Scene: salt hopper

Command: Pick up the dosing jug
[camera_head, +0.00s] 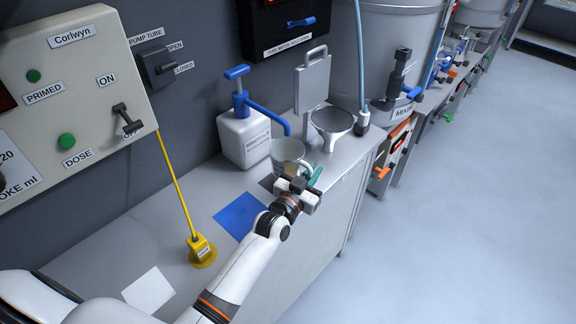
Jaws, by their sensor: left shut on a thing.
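The dosing jug appears to be the pale translucent cup-like vessel (287,151) on the grey counter, between the white pump bottle and the funnel. My left gripper (296,180) is at the near side of this jug, shut on it, most likely at its handle. The gripper body hides the grip point and the jug's lower part. I cannot tell whether the jug touches the counter. My right gripper is not in view.
A white bottle with a blue pump (244,134) stands just left of the jug. A grey funnel (332,124) is close on the right. A blue mat (240,215) and a yellow-based post (202,250) are nearer. Open floor (460,220) lies right.

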